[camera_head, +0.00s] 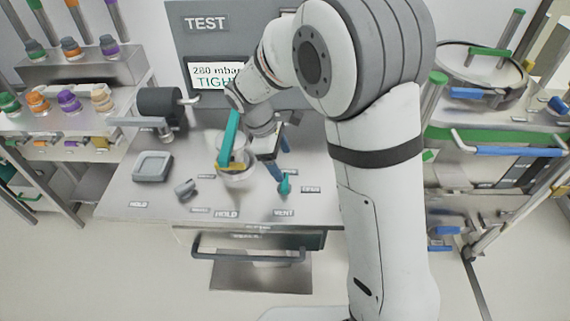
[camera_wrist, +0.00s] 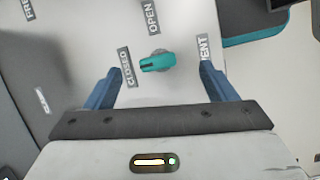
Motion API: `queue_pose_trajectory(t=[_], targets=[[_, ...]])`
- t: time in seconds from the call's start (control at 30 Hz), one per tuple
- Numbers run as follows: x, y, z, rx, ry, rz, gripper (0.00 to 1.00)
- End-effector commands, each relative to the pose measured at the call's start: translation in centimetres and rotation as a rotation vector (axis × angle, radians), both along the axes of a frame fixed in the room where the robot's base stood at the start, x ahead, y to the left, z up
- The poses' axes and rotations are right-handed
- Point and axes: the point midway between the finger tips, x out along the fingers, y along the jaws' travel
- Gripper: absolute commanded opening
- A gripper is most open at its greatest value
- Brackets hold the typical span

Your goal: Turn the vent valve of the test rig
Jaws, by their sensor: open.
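The vent valve is a small teal knob on the light panel; in the wrist view the knob (camera_wrist: 158,62) lies lengthwise left to right, its left end towards the CLOSED label (camera_wrist: 127,68). The OPEN label (camera_wrist: 152,17) is above it and the VENT label (camera_wrist: 203,48) to its right. In the head view the knob (camera_head: 284,186) is behind the VENT label at the bench front. My gripper (camera_wrist: 159,70) is open, with one blue finger on each side of the knob and visible gaps between. In the head view my gripper (camera_head: 281,166) is just above the knob.
The test rig display (camera_head: 217,76) reads 280 mbar and TIGHT. A teal lever (camera_head: 230,138) stands over a clear vessel left of my gripper. A grey knob (camera_head: 185,188) and square grey tray (camera_head: 152,166) are further left. Racks stand on both sides.

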Motion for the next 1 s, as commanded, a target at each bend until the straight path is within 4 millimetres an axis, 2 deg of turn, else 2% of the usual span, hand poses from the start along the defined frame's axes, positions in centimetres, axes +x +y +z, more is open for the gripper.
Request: queue_pose_trajectory(t=[0.1,0.23,0.7,1.0], targets=[[0.8,1.9,-1.3,-0.034,0.038,0.102,0.78],[1.2,2.4,-2.2,-0.05,0.055,0.148,0.78],[1.1,-0.1,-8.3,-0.052,0.058,0.15,0.78],[1.1,-0.5,-9.3,-0.05,0.055,0.149,0.78]])
